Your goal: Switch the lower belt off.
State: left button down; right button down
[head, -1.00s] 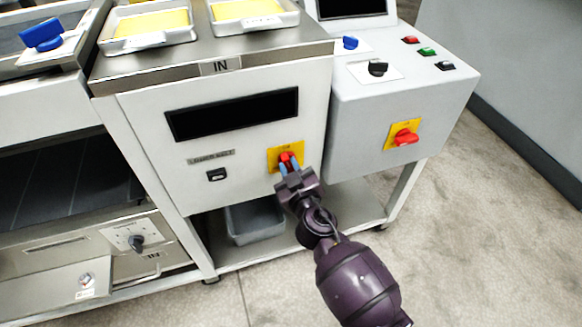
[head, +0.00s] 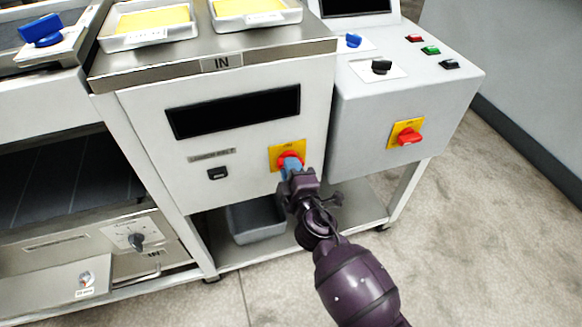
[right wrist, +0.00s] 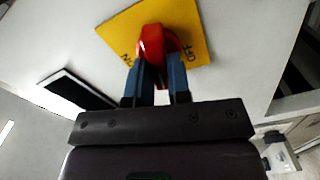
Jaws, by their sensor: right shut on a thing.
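The lower belt's red rotary switch (head: 290,157) sits on a yellow plate (head: 276,157) at the lower right of the white front panel. My right gripper (head: 289,168) is shut on the red knob, with its blue fingers on either side of it. In the right wrist view the red knob (right wrist: 152,42) is between the two fingers (right wrist: 158,80), on the yellow plate (right wrist: 118,32) with lettering at both sides. The fingers hide part of the knob. A grey label (head: 212,156) and a small black rocker switch (head: 217,173) are left of the plate. My left gripper is not in view.
A second red switch (head: 409,136) on a yellow plate is on the grey control box at right. A black display (head: 233,111) is above the label. A grey bin (head: 256,219) stands on the lower shelf. Open floor is at right.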

jog(key=shift+f+n, duration=0.1)
jog(key=shift+n, duration=1.4)
jog(key=c, duration=1.1)
grip_release()
jog(key=shift+o, duration=0.2)
jog(key=v, duration=1)
jog(key=shift+s+p, duration=0.35)
jog(key=shift+s, duration=0.05)
jog(key=shift+d, duration=0.1)
